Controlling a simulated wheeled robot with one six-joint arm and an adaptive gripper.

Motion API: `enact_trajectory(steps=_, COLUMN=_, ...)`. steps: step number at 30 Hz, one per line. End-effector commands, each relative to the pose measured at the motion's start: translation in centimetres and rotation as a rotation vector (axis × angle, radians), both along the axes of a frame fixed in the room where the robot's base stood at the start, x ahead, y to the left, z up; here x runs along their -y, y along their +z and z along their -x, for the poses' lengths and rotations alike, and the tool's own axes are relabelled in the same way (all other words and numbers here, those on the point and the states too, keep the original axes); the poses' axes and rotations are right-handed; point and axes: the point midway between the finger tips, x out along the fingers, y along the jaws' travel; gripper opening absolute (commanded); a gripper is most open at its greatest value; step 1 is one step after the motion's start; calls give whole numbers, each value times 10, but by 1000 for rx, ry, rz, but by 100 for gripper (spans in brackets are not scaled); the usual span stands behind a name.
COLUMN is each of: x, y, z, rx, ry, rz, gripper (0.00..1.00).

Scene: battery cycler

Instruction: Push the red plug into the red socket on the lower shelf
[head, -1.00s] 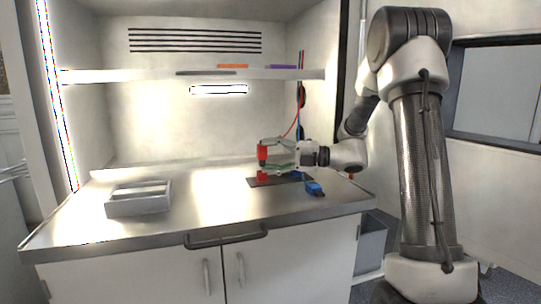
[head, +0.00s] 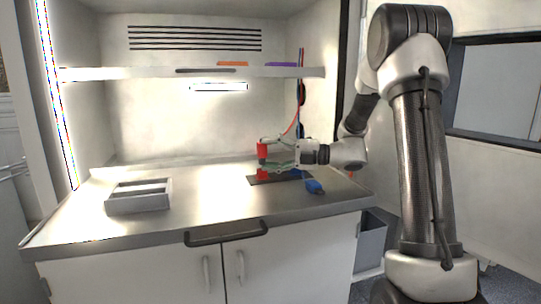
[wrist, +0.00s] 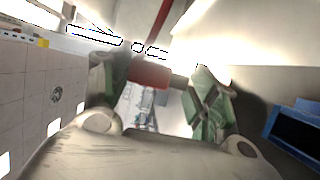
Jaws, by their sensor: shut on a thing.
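The red plug (head: 263,150) is upright in my gripper (head: 272,153), with its red cable rising to the right. The wrist view also shows the red plug (wrist: 150,74), with a dark end, between the two green finger pads (wrist: 157,95). My gripper is shut on it. The red socket (head: 262,174) sits on a dark mat (head: 285,180) on the worktop, just below the plug. A small darker band shows between plug and socket; I cannot tell whether they touch. The socket is not clearly visible in the wrist view.
A blue plug (head: 314,187) lies at the mat's right front. A blue block with a dark opening (wrist: 297,130) is at the right of the wrist view. A grey tray (head: 138,200) stands on the left. An upper shelf (head: 120,74) runs overhead. The worktop's middle is clear.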

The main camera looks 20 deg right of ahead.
Motion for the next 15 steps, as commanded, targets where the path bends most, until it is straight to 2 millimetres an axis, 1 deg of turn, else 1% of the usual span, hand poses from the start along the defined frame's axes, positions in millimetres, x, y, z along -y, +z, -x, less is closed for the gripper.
enact_trajectory(steps=15, x=0, y=17, z=0, rx=4, ry=0, rz=0, gripper=36)
